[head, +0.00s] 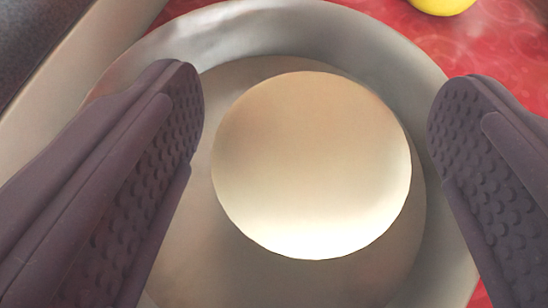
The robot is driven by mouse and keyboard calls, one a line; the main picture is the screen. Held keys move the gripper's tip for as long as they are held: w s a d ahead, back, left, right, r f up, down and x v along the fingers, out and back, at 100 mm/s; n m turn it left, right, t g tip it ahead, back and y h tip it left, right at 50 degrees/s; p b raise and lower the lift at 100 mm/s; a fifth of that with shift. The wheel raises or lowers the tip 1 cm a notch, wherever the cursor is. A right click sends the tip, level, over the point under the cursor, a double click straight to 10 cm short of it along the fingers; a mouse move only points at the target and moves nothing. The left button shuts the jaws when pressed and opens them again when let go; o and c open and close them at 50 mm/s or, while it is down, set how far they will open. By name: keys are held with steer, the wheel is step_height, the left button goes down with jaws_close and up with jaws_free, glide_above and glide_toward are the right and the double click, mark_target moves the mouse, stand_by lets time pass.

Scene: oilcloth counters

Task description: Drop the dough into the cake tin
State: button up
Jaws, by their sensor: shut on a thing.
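The dough (312,165) is a smooth, pale cream round in the middle of the head view. My gripper (315,120) is shut on it, its dark, studded fingers spread wide at the left and right of the dough. Narrow strips of grey show between the dough and the fingers from this angle. The cake tin (270,22) is a round grey metal pan behind and below the dough, which lies within its outline. I cannot tell how far the dough is above the tin's floor. The fingers hide parts of the tin's sides.
A red patterned oilcloth (500,45) covers the counter at the right and around the tin. A yellow object (441,4) is cut off at the top edge. A pale strip (75,85) and a dark surface (40,35) lie at the upper left, close to the tin.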

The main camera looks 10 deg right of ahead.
steer(key=o, duration=1.1)
steer(key=p+v, duration=0.1)
steer(key=v, duration=0.7)
steer(key=shift+w, duration=0.2)
